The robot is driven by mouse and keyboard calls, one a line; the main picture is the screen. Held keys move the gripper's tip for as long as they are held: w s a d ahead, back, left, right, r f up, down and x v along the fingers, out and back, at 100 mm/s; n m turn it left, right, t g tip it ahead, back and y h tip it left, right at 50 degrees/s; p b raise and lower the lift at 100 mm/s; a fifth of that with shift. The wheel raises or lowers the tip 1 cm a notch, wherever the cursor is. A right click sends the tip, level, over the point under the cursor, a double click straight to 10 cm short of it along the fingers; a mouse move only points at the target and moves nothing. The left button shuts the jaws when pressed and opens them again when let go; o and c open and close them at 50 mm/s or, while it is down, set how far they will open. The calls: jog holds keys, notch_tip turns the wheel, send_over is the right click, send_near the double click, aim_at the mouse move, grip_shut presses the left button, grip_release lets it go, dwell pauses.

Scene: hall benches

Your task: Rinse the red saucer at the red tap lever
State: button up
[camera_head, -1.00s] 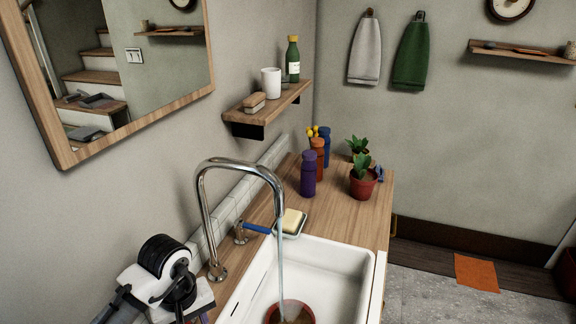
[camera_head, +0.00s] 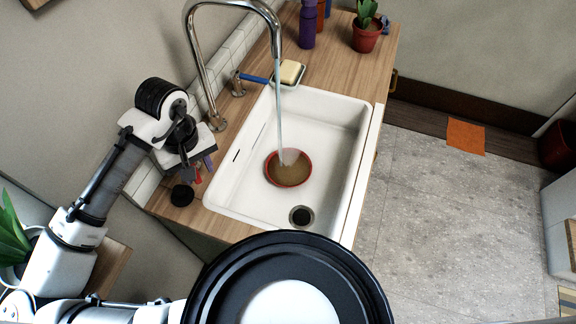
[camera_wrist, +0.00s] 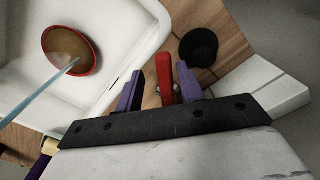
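The red saucer (camera_head: 289,184) lies in the white sink (camera_head: 330,125), its inside brownish. A stream of water from the tall chrome tap (camera_head: 192,50) falls onto it; the saucer also shows in the wrist view (camera_wrist: 70,50). The red tap lever (camera_wrist: 165,78) stands between the two purple fingers of my gripper (camera_wrist: 158,88) in the wrist view. The fingers are apart, with a visible gap on the lever's left side. In the head view the red lever (camera_head: 197,177) is small and partly hidden by my gripper. A blue lever (camera_head: 256,79) points toward the sink.
A dark round object (camera_head: 182,196) stands on the counter beside my gripper. A soap dish with soap (camera_head: 291,72), a purple bottle (camera_head: 307,25) and a potted plant (camera_head: 366,35) stand behind the sink. The sink drain (camera_head: 301,215) is near the saucer.

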jog(key=shift+w+d+r+n+p, duration=0.2)
jog(key=shift+w+d+n+p, duration=0.2)
jog(key=shift+n+p, duration=0.4)
jog(key=shift+w+d+n+p, duration=0.45)
jog(key=shift+n+p, duration=0.25)
jog(key=shift+n, duration=0.3)
jog(key=shift+w+d+f+n, duration=0.1)
jog(key=shift+f+n, duration=0.1)
jog(key=shift+n, duration=0.3)
